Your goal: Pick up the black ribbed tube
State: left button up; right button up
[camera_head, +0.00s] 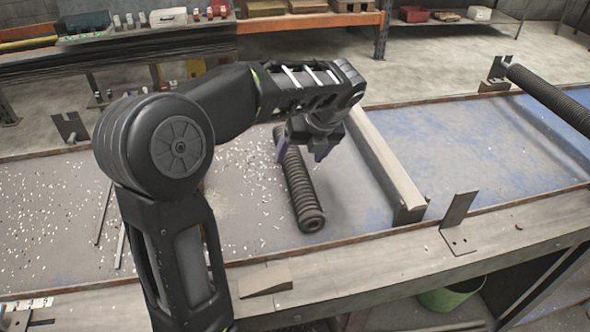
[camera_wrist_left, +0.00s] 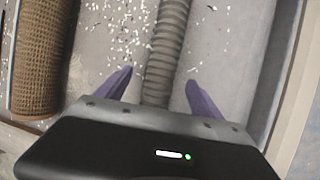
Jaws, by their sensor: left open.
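The black ribbed tube (camera_head: 303,190) lies on the worktable in the head view, running from under my left gripper toward the table's front edge. In the left wrist view the ribbed tube (camera_wrist_left: 166,52) looks grey and runs up between the two fingers. My left gripper (camera_head: 302,152) points down over the tube's far part, with its purple fingers open on either side of it. The left wrist view shows the fingers (camera_wrist_left: 158,88) apart, with a gap on both sides of the tube. The gripper and arm hide the tube's far end. My right gripper is not seen.
A raised beam (camera_head: 388,165) runs along the table right of the tube. White bits (camera_head: 240,175) are scattered to its left. A brown woven roll (camera_wrist_left: 40,60) lies at left in the left wrist view. A metal bracket (camera_head: 458,222) stands at the front edge.

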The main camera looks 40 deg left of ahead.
aim_at(297, 161)
pick_arm(q)
jog(key=shift+f, duration=0.1)
jog(key=x, duration=0.5)
jog(key=shift+w+p, duration=0.15)
jog(key=shift+p, duration=0.2)
jog(key=shift+c, duration=0.5)
grip_shut()
dwell(0.3)
notch_tip(297, 161, up, 10)
jog(key=shift+r, duration=0.1)
dwell(0.5)
dwell(0.5)
